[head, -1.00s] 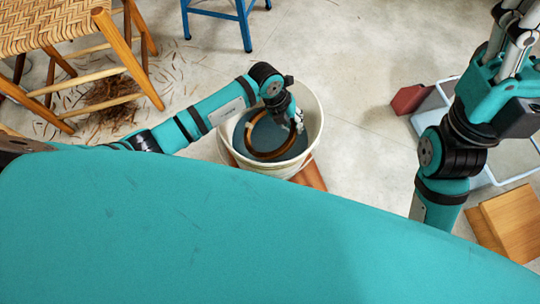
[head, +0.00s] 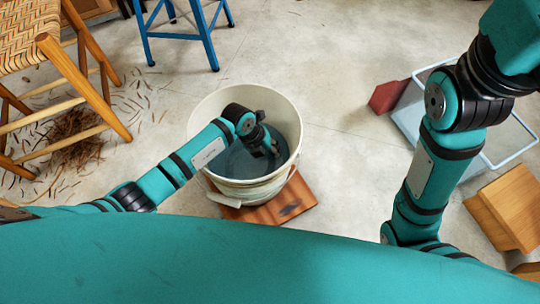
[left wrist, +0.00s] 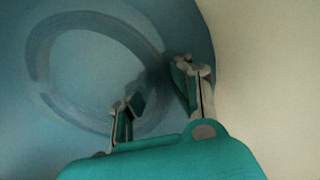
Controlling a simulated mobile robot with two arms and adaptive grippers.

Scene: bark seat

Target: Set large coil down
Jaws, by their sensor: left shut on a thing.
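My left gripper (head: 270,147) reaches down into a white bucket (head: 203,116) that holds dark blue water (head: 238,160). In the left wrist view, a large ring-shaped coil (left wrist: 36,52) shows faintly and bluish, apparently under the water. My left gripper's fingers (left wrist: 160,105) are at the coil's near right side, shut on it. Their tips are dim and partly in the water. In the head view the coil cannot be made out, as the gripper and water hide it. My right arm shows at the right, but its gripper is out of the picture.
The bucket stands on a reddish-brown wooden board (head: 290,203). A woven-seat chair (head: 28,52) and bark scraps (head: 75,140) are at the left, with a blue stool (head: 180,35) behind. A red block (head: 388,97), pale-framed tray (head: 410,120) and wooden block (head: 512,208) are at the right.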

